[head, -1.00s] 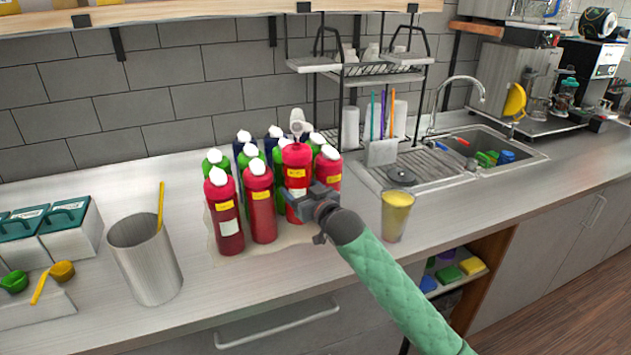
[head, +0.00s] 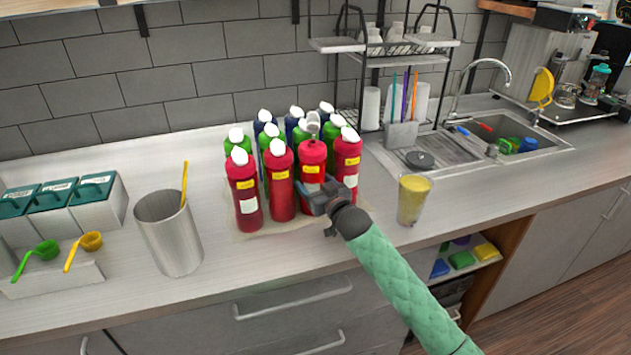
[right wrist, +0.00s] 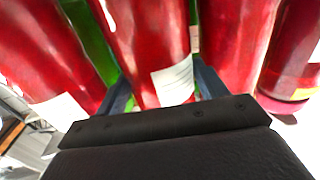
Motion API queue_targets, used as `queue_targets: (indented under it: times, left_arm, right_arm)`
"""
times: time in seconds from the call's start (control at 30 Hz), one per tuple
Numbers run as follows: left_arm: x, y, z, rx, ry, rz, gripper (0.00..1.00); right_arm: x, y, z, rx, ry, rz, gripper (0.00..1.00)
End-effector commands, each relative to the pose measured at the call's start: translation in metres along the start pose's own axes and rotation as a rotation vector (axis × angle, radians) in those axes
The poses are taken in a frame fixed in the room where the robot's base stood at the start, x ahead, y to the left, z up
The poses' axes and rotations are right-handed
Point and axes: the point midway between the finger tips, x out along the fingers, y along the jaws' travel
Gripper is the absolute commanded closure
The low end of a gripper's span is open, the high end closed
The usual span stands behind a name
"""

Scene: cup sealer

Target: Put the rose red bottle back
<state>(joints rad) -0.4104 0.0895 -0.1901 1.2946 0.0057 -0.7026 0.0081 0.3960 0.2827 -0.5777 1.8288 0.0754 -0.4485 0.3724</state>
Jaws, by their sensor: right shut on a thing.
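The rose red bottle (head: 312,157) has a yellow label and a pale nozzle top that differs from the plain white caps around it. It stands upright in the front row, between two other red bottles (head: 280,183) (head: 347,163). My right gripper (head: 318,195) is shut on its lower part from the front. In the right wrist view, the bottle (right wrist: 150,40) is between the two fingers (right wrist: 163,88), with red bottles close on both sides. Its base is hidden, so I cannot tell whether it touches the mat (head: 262,229). My left gripper is not in view.
Green and dark blue bottles stand behind the red ones. A metal canister (head: 170,235) with a yellow stick is on the left. A cup with yellow contents (head: 412,200) stands to the right of my gripper. A wire rack (head: 385,60) is behind. The counter front is clear.

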Motion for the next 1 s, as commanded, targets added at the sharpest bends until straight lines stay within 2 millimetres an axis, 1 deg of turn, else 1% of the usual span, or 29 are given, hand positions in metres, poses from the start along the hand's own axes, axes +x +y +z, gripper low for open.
queue_targets:
  times: [0.03, 0.2, 0.23, 0.27, 0.3, 0.53, 0.6, 0.67, 0.7, 0.77, 0.8, 1.0]
  left_arm:
    - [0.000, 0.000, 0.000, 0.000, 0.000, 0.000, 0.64]
    - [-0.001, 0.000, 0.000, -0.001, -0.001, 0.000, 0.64]
    - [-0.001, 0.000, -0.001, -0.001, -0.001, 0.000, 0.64]
    - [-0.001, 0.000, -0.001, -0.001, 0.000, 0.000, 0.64]
    - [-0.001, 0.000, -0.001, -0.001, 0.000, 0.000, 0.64]
    - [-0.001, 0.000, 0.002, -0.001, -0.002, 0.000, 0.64]
    - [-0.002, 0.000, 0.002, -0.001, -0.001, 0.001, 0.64]
    - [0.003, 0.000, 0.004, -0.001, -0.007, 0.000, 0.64]
    - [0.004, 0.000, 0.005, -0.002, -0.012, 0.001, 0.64]
    - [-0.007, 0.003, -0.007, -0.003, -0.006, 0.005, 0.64]
    - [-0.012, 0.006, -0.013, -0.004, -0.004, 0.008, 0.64]
    - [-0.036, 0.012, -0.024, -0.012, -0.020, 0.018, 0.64]
  right_arm:
    - [0.000, 0.000, -0.003, 0.000, 0.004, -0.001, 0.89]
    - [0.000, 0.000, -0.001, 0.000, 0.004, 0.000, 0.89]
    - [0.000, 0.000, 0.002, 0.000, 0.000, 0.000, 0.27]
    - [0.000, 0.000, 0.002, 0.000, 0.000, 0.000, 0.21]
    - [0.000, 0.000, 0.002, 0.000, 0.000, 0.000, 0.20]
    - [0.000, 0.000, 0.001, 0.000, 0.001, 0.000, 0.20]
    - [0.000, 0.000, -0.002, 0.000, 0.001, -0.001, 0.20]
    - [-0.004, 0.000, 0.001, 0.000, 0.001, -0.001, 0.20]
    - [-0.008, 0.000, 0.001, 0.000, 0.002, -0.001, 0.20]
    - [-0.015, 0.000, 0.002, 0.000, 0.002, -0.001, 0.20]
    - [-0.022, 0.000, 0.002, 0.000, 0.002, -0.001, 0.20]
    - [-0.059, 0.000, 0.003, -0.001, 0.001, 0.000, 0.20]
